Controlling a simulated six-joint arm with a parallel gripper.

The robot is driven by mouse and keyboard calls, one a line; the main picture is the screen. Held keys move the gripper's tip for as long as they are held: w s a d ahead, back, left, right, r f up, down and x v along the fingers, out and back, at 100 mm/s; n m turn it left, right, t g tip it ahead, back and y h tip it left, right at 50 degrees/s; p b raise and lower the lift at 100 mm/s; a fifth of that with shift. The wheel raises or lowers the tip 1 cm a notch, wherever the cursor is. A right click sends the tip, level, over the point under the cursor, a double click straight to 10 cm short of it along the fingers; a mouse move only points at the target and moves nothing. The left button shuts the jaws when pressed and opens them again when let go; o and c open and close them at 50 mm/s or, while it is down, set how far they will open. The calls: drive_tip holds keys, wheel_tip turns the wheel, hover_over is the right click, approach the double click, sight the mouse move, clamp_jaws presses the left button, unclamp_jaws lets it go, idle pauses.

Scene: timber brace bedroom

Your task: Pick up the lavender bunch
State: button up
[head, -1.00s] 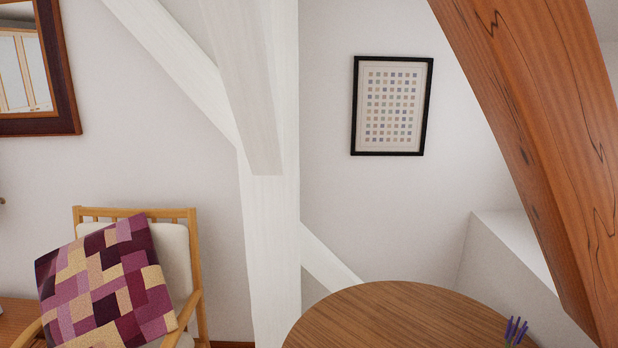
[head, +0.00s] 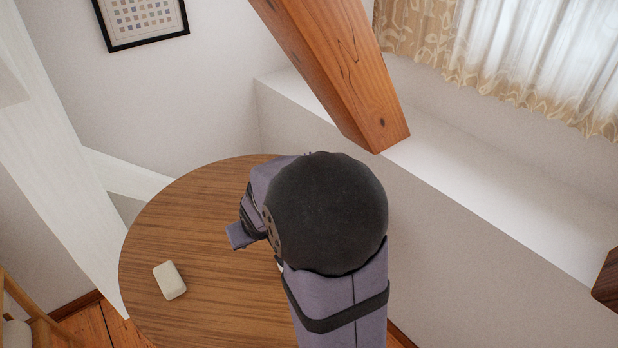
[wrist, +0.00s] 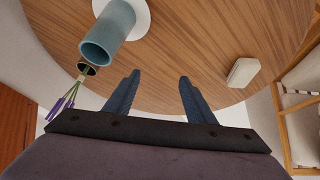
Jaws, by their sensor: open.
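The lavender bunch (wrist: 65,102) shows in the wrist view at the left, with purple heads and thin green stems. Its stems run up to a small dark-rimmed opening (wrist: 87,69), seemingly a small holder beside a teal cylinder. My gripper (wrist: 157,82) is open and empty over the table, its two dark blue fingers apart. The lavender lies left of the left finger, not between the fingers. In the head view my arm hides the lavender, and only part of my gripper (head: 243,234) shows.
The round wooden table (head: 190,225) carries a cream block (head: 170,280), with bare wood around it. A teal cylinder (wrist: 108,35) stands on a white disc (wrist: 138,18).

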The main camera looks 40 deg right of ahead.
drive_tip(key=w+d+r+m+t+h+b, duration=0.1)
drive_tip(key=w+d+r+t, duration=0.3)
drive_tip(key=w+d, duration=0.4)
drive_tip(key=w+d+r+t+h, duration=0.1)
drive_tip(key=w+d+r+t, duration=0.4)
drive_tip(key=d, duration=0.6)
drive_tip(key=d+t+y+b, duration=0.1)
drive_tip(key=d+t, duration=0.1)
drive_tip(key=d, duration=0.3)
drive_tip(key=s+d+f+n+t+y, duration=0.1)
drive_tip(key=s+d+f+n+y, duration=0.2)
drive_tip(key=s+f, duration=0.45)
drive_tip(key=w, duration=0.1)
drive_tip(key=w+r+p, duration=0.1)
drive_tip(key=w, duration=0.1)
drive_tip(key=w+a+r+p, duration=0.1)
drive_tip(key=w, duration=0.1)
drive_tip(key=shift+w+a, duration=0.1)
drive_tip(key=shift+w, duration=0.6)
drive_tip(key=shift+c, duration=0.6)
